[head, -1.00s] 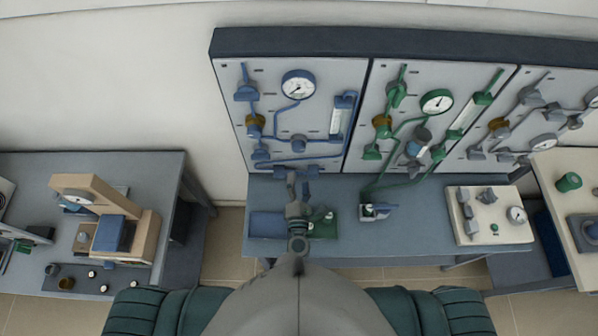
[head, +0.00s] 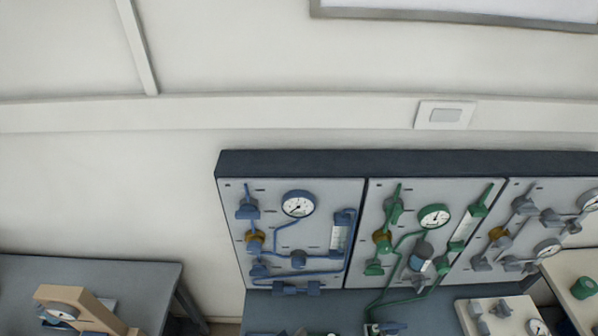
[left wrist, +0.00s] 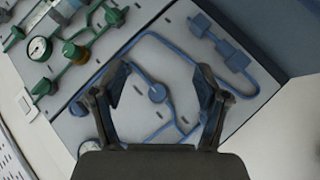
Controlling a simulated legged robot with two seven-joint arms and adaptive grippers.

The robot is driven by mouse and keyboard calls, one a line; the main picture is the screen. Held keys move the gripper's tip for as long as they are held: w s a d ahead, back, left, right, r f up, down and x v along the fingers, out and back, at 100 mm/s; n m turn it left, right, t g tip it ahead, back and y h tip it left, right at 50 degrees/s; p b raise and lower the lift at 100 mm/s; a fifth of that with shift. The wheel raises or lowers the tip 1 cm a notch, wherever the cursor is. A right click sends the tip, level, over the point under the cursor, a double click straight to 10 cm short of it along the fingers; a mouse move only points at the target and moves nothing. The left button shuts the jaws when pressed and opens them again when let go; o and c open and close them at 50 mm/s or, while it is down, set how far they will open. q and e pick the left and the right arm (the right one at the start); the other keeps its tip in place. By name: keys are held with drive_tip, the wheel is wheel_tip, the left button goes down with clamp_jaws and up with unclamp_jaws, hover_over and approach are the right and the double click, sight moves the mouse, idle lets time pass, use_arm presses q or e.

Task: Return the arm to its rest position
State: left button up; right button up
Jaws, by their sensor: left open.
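My left gripper (left wrist: 161,80) shows in the left wrist view with its two dark fingers spread apart. The gap between them is empty. Behind the fingers is the panel with blue piping (left wrist: 157,93), seen rotated; I cannot tell the exact distance to it. In the head view that blue-piped panel (head: 270,225) stands upright at the back, with a round gauge (head: 298,204). At most a sliver of the left gripper shows at the bottom edge of the head view. My right gripper is in neither view.
A panel with green piping (head: 410,205) stands beside the blue one, with a grey-piped panel (head: 535,225) further right. Below them is a blue-grey bench (head: 350,303). Another table (head: 130,275) with a beige device (head: 75,297) is at left.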

use_arm(q)
drive_tip(key=s+a+f+m+g+y, duration=0.2)
drive_tip(key=s+a+f+g+y, duration=0.15)
drive_tip(key=s+a, duration=0.45)
drive_tip(key=s+a+f+m+g+y, duration=0.25)
drive_tip(key=a+y, duration=0.25)
drive_tip(key=a, duration=0.6)
drive_tip(key=s+f+g+b, duration=0.1)
drive_tip(key=s+f+b, duration=0.1)
drive_tip(key=f, duration=1.3)
drive_tip(key=s+f+g+b, duration=0.1)
drive_tip(key=f+b, duration=0.1)
drive_tip(key=f, duration=1.4)
drive_tip(key=s+a+f+b, duration=0.3)
drive_tip(key=s+f+b, duration=0.1)
drive_tip(key=s+f, duration=1.3)
drive_tip(key=shift+s+f+g, duration=0.2)
drive_tip(key=shift+f+g, duration=0.2)
